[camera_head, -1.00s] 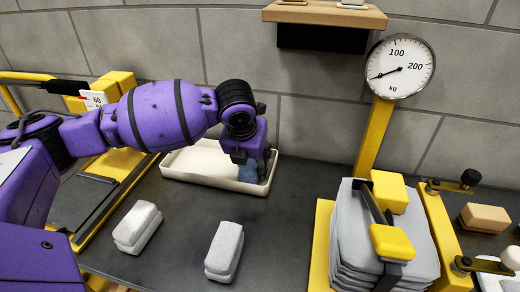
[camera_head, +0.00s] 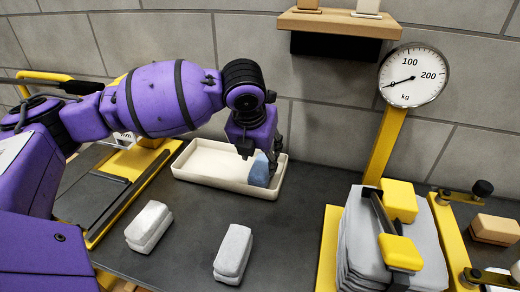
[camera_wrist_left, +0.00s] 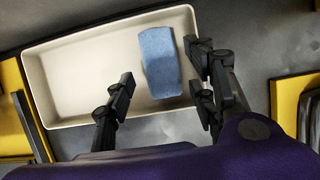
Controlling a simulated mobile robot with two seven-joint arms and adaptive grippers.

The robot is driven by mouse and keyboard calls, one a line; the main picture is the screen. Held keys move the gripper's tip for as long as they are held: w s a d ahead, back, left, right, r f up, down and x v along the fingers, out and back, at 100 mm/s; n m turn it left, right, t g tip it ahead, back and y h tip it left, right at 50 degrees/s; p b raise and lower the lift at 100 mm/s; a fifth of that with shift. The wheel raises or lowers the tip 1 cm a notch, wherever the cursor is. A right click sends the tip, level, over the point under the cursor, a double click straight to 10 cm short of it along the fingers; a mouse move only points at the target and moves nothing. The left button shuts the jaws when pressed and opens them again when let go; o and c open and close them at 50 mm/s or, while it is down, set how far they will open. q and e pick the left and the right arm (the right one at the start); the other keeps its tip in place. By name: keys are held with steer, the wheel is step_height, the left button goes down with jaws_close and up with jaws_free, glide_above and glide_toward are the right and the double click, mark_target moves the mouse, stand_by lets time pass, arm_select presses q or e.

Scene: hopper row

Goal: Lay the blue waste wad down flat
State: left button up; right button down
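The blue waste wad (camera_head: 259,171) is a small block at the right end of a cream tray (camera_head: 207,181). In the left wrist view the wad (camera_wrist_left: 160,62) lies between the two fingers, close to the right finger, with a gap to the left one. My left gripper (camera_head: 262,148) points down over the tray's right end, and its dark fingers partly hide the wad. In the wrist view the left gripper (camera_wrist_left: 160,85) is open, its fingers well apart. I cannot tell for certain whether the wad stands or lies flat. My right gripper is not in view.
Two pale grey blocks (camera_head: 149,227) (camera_head: 233,254) lie on the dark bench in front of the tray. A dial scale (camera_head: 413,75) and a stack of grey sheets (camera_head: 370,240) stand to the right. A shelf (camera_head: 337,22) hangs on the wall.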

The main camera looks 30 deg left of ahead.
arm_select(q)
steer(key=v, duration=0.6)
steer(key=shift+r+p, duration=0.2)
steer(key=shift+p, duration=0.25)
steer(key=shift+s+f, duration=0.1)
steer(key=shift+s, duration=0.05)
